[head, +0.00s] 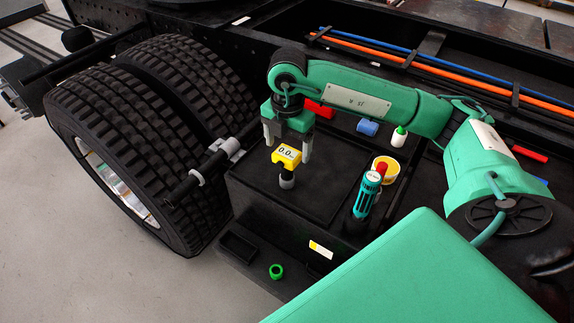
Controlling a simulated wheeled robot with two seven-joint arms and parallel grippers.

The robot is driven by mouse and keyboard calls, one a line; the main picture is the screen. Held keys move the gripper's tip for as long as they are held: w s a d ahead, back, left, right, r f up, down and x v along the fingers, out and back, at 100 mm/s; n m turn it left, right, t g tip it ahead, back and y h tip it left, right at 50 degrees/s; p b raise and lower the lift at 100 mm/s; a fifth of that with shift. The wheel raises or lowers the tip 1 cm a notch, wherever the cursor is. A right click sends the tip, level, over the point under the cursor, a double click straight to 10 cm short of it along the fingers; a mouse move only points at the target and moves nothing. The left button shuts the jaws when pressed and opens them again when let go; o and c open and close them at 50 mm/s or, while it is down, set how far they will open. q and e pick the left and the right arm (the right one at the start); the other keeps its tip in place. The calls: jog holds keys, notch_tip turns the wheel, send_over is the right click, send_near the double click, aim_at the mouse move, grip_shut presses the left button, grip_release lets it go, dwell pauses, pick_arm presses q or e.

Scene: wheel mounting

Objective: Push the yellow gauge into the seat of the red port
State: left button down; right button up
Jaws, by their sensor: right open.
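The yellow gauge (287,155) has a display reading about 0.0. It sits upright on a short grey and black stem over the dark tray (250,178). My right gripper (287,150) is open and points down, with one pale finger on each side of the gauge's top. I cannot tell whether the fingers touch it. A red block (318,108) shows partly behind my right gripper. I cannot tell whether it is the red port, and no seat can be made out. My left gripper is not in view.
A teal cylindrical tool (366,194) and a yellow ring-shaped container (391,168) stand to the right. A blue cylinder (367,127) and a white bottle (399,137) are behind them. A green ring (276,271) lies on the lower step. Large tyres (130,125) stand left.

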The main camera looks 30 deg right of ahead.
aim_at(287, 152)
jog(key=shift+f+p, duration=0.45)
jog(key=shift+f, duration=1.25)
jog(key=shift+w, duration=0.1)
jog(key=c, duration=1.8)
